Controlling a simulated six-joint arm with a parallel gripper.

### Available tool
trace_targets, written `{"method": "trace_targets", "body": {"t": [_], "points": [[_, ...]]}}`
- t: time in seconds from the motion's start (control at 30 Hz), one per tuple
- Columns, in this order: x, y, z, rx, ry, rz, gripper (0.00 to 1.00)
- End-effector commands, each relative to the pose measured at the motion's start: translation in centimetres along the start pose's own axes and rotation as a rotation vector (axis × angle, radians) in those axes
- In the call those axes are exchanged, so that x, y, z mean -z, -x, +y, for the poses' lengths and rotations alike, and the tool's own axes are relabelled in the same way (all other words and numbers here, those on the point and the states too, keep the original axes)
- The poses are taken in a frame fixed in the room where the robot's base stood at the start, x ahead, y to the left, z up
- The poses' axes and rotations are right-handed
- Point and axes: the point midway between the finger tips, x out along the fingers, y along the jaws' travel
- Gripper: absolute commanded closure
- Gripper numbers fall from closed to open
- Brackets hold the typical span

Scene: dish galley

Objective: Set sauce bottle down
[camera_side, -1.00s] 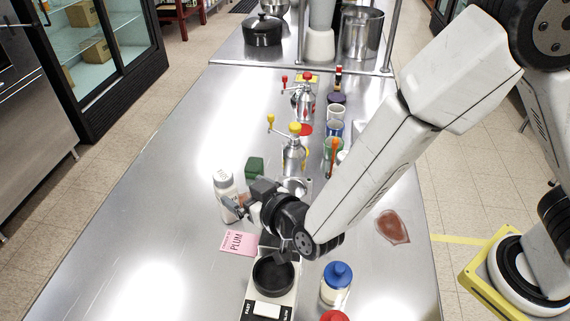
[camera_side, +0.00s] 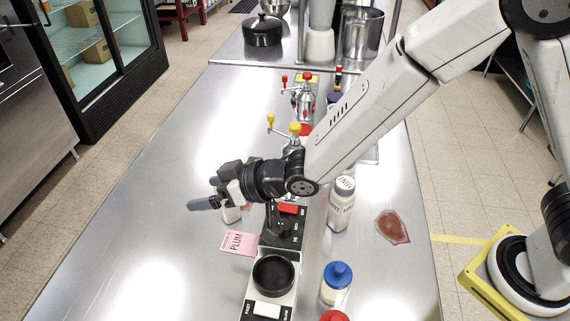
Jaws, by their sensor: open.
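A pale bottle (camera_side: 231,214) stands on the steel counter just behind the pink card marked PLUM (camera_side: 238,242). Only its lower part shows; my gripper and wrist cover the rest. My gripper (camera_side: 212,190) is open, its dark fingers pointing left, in front of and around the bottle's upper part in the picture. I cannot tell whether the fingers touch it. Another white bottle with a grey cap and printed label (camera_side: 341,205) stands upright to the right of my wrist.
A black-topped device with a round dark pan (camera_side: 273,275) stands in front. A blue-capped jar (camera_side: 337,283) is right of it. A reddish-brown patch (camera_side: 392,227) lies farther right. Metal dispensers with a yellow knob (camera_side: 295,128) stand behind. The counter's left side is clear.

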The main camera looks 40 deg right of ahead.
Motion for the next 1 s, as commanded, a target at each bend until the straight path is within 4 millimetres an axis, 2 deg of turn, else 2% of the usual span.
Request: {"method": "trace_targets", "body": {"t": [0.47, 0.8, 1.0], "points": [[-0.1, 0.7, 3.1, 0.052, 0.114, -0.202, 0.00], [0.2, 1.8, 7.0, -0.004, 0.208, -0.313, 0.00], [0.4, 2.2, 8.6, -0.037, 0.249, -0.347, 0.00]]}}
